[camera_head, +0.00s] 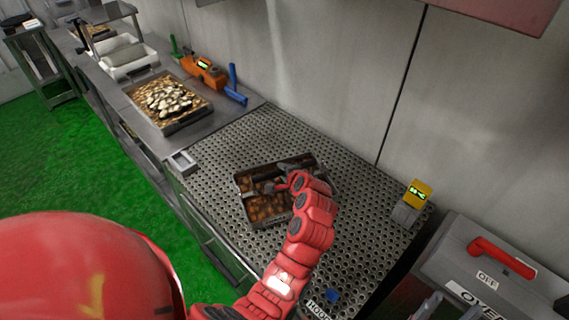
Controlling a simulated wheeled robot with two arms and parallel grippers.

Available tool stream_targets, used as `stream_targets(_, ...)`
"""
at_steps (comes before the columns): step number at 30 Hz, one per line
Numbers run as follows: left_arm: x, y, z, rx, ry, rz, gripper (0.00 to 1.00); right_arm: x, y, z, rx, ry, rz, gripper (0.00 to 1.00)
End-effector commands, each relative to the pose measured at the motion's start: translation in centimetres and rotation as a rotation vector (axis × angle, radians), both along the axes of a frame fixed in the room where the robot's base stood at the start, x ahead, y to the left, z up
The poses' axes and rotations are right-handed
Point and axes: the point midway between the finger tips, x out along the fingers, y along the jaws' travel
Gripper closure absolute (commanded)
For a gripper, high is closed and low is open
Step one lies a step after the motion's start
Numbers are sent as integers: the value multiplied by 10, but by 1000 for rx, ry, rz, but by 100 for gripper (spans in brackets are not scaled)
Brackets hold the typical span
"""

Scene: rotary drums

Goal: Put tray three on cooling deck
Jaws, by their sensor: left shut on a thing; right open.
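A dark rectangular tray (265,208) of brown pieces lies on or just above the perforated metal deck (225,150); the exact contact is hard to tell. No tray number is legible. My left gripper (277,186), on the red arm, is shut on this tray at its upper right part, and the gripper and wrist hide some of the contents. My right gripper (449,306) shows only as grey fingers at the bottom right edge, open and apart from the tray.
Another tray (185,124) of pale and brown pieces stands on the counter at the upper left, near an orange device (205,72). A small yellow display unit (416,194) stands on the deck's right edge. The deck around the tray is mostly clear.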

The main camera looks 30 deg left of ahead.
Motion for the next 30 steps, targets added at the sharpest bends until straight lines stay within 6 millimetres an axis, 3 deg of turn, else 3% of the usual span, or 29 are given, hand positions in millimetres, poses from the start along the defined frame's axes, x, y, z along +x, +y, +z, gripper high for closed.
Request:
stream_targets(6,1,1,0,3,-10,0,100,0,0,2,0,0,0,38)
stream_targets(7,1,0,-2,1,-8,-1,67,0,0,2,0,0,0,38)
stream_targets(12,1,0,-2,1,-6,-1,40,0,0,2,0,0,0,38)
stream_targets(23,-2,-4,-1,2,-4,-2,40,0,0,-1,0,0,0,38)
stream_targets(30,-24,-31,21,2,-10,-6,40,0,0,-14,0,0,0,38)
